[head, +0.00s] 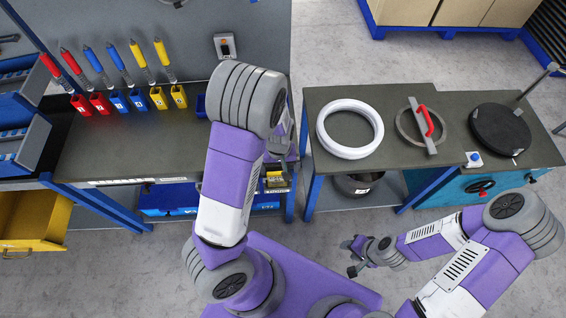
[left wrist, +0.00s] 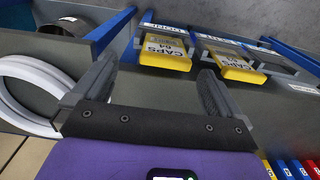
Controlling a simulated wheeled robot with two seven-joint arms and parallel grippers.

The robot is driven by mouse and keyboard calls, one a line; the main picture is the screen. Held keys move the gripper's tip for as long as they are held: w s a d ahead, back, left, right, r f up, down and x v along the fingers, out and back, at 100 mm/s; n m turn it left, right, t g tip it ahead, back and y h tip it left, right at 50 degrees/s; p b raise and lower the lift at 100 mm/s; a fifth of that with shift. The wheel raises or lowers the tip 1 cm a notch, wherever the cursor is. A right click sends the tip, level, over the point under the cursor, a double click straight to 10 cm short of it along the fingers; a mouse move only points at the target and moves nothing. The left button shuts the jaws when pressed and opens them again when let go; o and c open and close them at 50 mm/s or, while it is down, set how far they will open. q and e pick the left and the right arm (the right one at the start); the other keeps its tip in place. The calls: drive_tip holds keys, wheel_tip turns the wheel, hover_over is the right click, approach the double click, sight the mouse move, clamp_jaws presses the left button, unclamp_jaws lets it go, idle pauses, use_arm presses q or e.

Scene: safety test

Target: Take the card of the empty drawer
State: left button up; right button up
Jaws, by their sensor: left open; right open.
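In the left wrist view, two yellow pieces marked "CAPS" hang at the front of blue-framed bays: a left one (left wrist: 165,55) and a right one (left wrist: 232,65). I cannot tell whether they are cards or box fronts, nor which drawer is empty. My left gripper (left wrist: 157,70) is open and empty, its fingers either side of the left piece in the picture, apparently short of it. In the head view my own arm hides most of that gripper; a yellow piece (head: 276,181) shows beside it under the bench. My right gripper (head: 353,257) is open and empty over the floor.
A bench (head: 120,150) carries coloured holders with tools. A yellow drawer (head: 32,218) stands open at far left. The right table (head: 385,178) bears a white ring (head: 350,105), a red-handled tool (head: 426,122) and a black disc (head: 500,130). A dark bucket (head: 357,186) sits below.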

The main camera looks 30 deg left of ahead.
sight(277, 173)
use_arm(q)
drive_tip(key=f, duration=0.2)
drive_tip(key=f+b, duration=0.1)
drive_tip(key=f, duration=0.1)
drive_tip(key=f+b, duration=0.1)
drive_tip(key=f, duration=0.1)
drive_tip(key=shift+s+a+f, duration=0.2)
drive_tip(key=shift+a+f, duration=0.05)
drive_tip(key=shift+a, duration=0.15)
drive_tip(key=shift+w+f+b, duration=0.1)
drive_tip(key=shift+f+b, duration=0.25)
drive_tip(key=shift+f, duration=0.05)
